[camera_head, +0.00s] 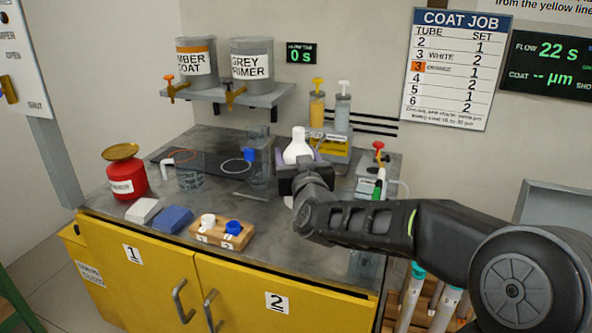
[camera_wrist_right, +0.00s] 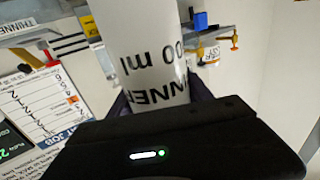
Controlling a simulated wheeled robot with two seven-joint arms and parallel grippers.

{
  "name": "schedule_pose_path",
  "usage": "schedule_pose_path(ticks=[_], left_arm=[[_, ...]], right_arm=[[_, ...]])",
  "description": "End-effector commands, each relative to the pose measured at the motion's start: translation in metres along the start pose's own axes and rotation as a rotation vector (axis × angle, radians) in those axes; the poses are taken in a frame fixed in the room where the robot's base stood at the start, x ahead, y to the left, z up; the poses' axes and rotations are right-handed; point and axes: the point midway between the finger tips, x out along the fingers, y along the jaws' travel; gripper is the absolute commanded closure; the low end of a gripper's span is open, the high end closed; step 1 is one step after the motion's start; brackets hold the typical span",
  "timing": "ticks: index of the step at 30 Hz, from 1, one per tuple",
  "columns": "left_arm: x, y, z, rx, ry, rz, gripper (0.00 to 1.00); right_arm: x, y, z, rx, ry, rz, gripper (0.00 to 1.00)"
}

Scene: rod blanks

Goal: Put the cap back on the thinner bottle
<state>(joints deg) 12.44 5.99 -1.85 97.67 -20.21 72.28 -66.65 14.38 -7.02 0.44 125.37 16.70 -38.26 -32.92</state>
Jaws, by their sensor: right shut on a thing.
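My right gripper (camera_head: 305,172) is shut on a white bottle (camera_head: 298,148) with a narrow top, above the back middle of the bench. In the right wrist view the bottle (camera_wrist_right: 150,65) stands between the dark fingers, and its print reads in part "NNER" and "00 ml". I cannot tell whether its top is bare; the gripper hides its lower part in the head view. A wooden block (camera_head: 220,241) at the bench's front holds a white cap-like piece (camera_head: 208,220) and a blue one (camera_head: 234,227). My left gripper is not in view.
A red container (camera_head: 126,181) with a brass pan stands at the left. White (camera_head: 143,211) and blue (camera_head: 174,218) pads lie near the front edge. A clear beaker (camera_head: 190,178) stands on the dark mat. A dispenser stand (camera_head: 330,150) is behind my gripper.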

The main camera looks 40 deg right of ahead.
Motion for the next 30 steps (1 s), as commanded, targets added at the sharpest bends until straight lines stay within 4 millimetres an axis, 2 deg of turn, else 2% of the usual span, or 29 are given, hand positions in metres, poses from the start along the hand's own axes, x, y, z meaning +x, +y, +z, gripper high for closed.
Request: schedule_pose_path(ticks=[1, 5, 22, 23, 30], left_arm=[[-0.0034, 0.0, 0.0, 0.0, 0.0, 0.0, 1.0], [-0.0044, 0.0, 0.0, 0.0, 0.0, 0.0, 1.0], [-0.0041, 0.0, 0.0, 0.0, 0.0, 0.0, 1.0], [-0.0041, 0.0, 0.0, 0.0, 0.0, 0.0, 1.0], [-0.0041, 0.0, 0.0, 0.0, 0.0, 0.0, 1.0]], right_arm=[[0.0001, 0.0001, -0.0096, 0.001, 0.004, 0.001, 1.0], [0.0, -0.0002, -0.0169, 0.0, 0.003, 0.0, 1.0], [0.0001, -0.0002, -0.0165, 0.0, 0.002, 0.0, 1.0], [0.0001, -0.0002, -0.0165, 0.0, 0.002, 0.0, 0.44], [0.0001, -0.0001, -0.0165, 0.0, 0.002, 0.0, 0.63]])
